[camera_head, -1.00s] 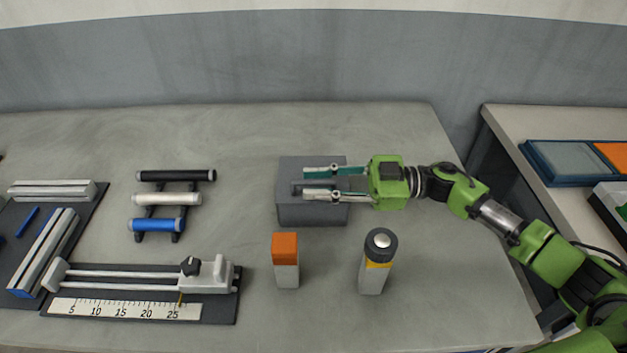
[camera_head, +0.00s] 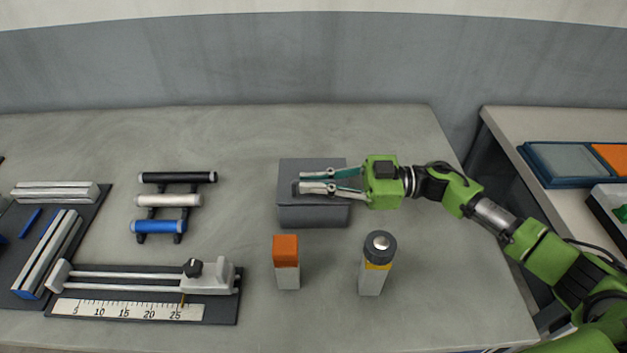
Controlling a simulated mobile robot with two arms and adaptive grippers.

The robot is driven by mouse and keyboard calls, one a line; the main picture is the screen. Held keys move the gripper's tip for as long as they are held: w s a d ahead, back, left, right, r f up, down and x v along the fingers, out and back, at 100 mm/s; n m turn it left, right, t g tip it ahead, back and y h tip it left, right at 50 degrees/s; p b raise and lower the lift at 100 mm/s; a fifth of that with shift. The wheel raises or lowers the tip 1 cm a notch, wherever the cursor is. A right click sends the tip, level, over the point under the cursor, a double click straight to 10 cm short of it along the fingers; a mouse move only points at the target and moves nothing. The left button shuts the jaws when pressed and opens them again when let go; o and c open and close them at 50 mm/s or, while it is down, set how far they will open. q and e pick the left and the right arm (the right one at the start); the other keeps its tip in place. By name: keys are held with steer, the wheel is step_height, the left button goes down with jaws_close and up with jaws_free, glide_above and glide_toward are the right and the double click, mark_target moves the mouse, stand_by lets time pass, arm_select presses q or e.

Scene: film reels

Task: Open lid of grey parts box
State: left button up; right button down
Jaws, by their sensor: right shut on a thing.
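The grey parts box (camera_head: 312,215) stands on the table right of the middle. Its lid (camera_head: 310,165) is down, with a dark handle (camera_head: 296,188) on top. My right gripper (camera_head: 303,181) reaches in from the right over the lid. Its two fingers are close together at the handle and shut on it; they hide part of it. My left gripper is not in view.
A rack of black, white and blue rolls (camera_head: 170,199) and a ruler device (camera_head: 150,290) are to the left. Table behind the box is clear.

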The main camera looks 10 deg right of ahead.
steer(key=r+m+p, duration=0.1)
steer(key=p, duration=0.1)
steer(key=w+r+m+p, duration=0.1)
steer(key=r+p, duration=0.1)
steer(key=w+r+m+p, duration=0.1)
steer(key=p, duration=0.1)
steer(key=shift+w+d+r+m, duration=0.2)
steer(key=shift+r+m, duration=0.1)
steer(key=shift+m, duration=0.1)
arm_select(q)
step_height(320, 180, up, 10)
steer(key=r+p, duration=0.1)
steer(key=p, duration=0.3)
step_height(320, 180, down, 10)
steer(key=b, duration=0.9)
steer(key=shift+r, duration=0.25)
arm_select(e)
steer(key=w+d+r+m, duration=0.1)
steer(key=w+m, duration=0.3)
steer(key=w, duration=0.2)
steer(key=w+d+r+m, duration=0.1)
steer(key=w+m, duration=0.4)
steer(key=w, duration=0.2)
steer(key=shift+d+r, duration=0.4)
steer(key=shift+w, duration=0.1)
steer(key=c, duration=2.2)
jaws_free()
